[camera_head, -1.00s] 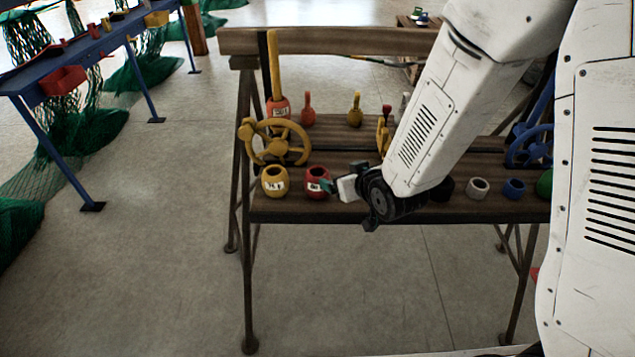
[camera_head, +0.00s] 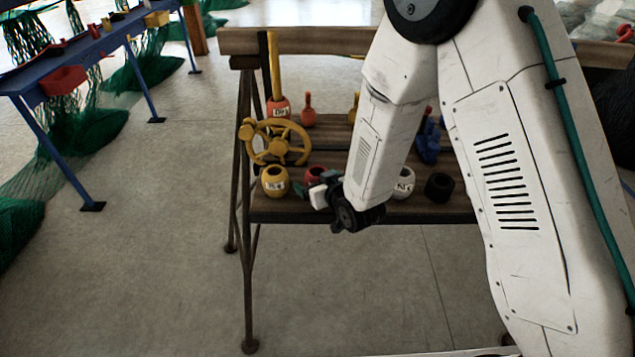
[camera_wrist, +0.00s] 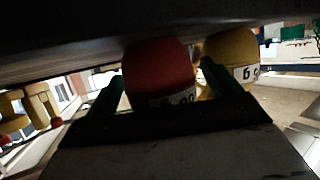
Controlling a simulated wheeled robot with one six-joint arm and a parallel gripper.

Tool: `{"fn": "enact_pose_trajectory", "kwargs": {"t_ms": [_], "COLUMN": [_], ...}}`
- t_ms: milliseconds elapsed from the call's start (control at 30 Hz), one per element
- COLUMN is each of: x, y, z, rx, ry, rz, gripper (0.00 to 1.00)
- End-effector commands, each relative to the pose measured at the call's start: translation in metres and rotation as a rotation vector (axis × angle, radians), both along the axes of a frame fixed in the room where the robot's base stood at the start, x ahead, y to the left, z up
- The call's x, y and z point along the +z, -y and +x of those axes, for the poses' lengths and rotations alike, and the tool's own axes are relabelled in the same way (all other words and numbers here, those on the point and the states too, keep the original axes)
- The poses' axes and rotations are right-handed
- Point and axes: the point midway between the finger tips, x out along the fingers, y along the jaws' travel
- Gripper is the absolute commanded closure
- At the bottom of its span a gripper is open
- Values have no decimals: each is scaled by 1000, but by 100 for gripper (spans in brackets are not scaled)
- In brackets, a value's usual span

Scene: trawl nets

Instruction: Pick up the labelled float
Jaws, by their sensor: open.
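Several floats carry white labels. A yellow float (camera_head: 275,181) with a label stands at the front left of the wooden bench, and a red float (camera_head: 315,175) stands just right of it, partly hidden by my gripper (camera_head: 321,189). In the wrist view, the red float (camera_wrist: 160,72) lies between the two teal fingers of my gripper (camera_wrist: 161,92). The jaws are open, and I cannot tell whether a finger touches it. Its label is partly covered by the gripper's edge. The yellow float (camera_wrist: 232,60) is close beside the right finger.
A white labelled float (camera_head: 404,184) and a black ring (camera_head: 439,187) stand right of my arm. A yellow handwheel (camera_head: 275,142) stands behind the front floats. An orange-red labelled float (camera_head: 278,107) is on the rear shelf. My arm hides the bench's middle and right.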

Motion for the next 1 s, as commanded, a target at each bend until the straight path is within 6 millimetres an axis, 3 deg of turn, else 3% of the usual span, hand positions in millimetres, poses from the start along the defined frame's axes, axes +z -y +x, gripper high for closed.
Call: {"fn": "enact_pose_trajectory", "kwargs": {"t_ms": [200, 400, 767, 1000], "x": [0, 0, 2, 15], "y": [0, 0, 0, -1], "z": [1, 1, 1, 1], "rx": [0, 0, 0, 0], "ry": [0, 0, 1, 2], "rz": [0, 0, 0, 1], "gripper": [10, 62, 62, 62]}}
